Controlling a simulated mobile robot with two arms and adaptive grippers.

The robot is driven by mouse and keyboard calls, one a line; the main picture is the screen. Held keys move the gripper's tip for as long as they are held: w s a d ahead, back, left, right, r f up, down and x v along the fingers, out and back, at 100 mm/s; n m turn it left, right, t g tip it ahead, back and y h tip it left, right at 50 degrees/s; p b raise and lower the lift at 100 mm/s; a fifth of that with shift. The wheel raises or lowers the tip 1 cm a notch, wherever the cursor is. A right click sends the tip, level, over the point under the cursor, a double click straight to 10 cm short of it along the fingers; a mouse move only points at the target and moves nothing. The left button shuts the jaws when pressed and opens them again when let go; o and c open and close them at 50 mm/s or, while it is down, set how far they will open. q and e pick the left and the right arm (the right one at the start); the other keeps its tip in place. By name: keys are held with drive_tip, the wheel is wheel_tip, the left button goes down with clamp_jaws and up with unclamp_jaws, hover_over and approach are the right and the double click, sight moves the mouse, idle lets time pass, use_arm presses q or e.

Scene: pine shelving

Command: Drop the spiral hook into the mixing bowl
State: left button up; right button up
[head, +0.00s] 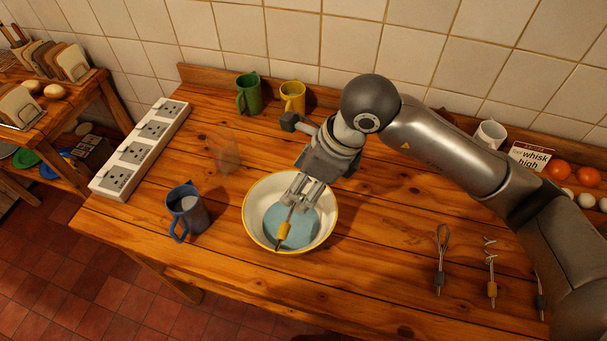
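The mixing bowl (252,226), white with a yellow rim, stands on the wooden table with something pale blue inside. My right gripper (299,196) is over the bowl, fingers down, shut on a thin metal attachment with a yellow collar (283,231). Its collar end points down towards the near side of the bowl. The fingers hide its upper end, so I cannot tell if it is spiral. Another yellow-collared attachment (491,287) with a twisted metal end lies on the table at right. My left gripper is not in view.
A whisk (441,258) and a dark-collared attachment (540,298) lie at right. A blue mug (187,211) stands left of the bowl; a white power strip (141,148) is farther left. Green (248,95) and yellow (292,97) mugs stand behind.

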drive_tip(key=o, duration=1)
drive_tip(key=v, duration=1.2)
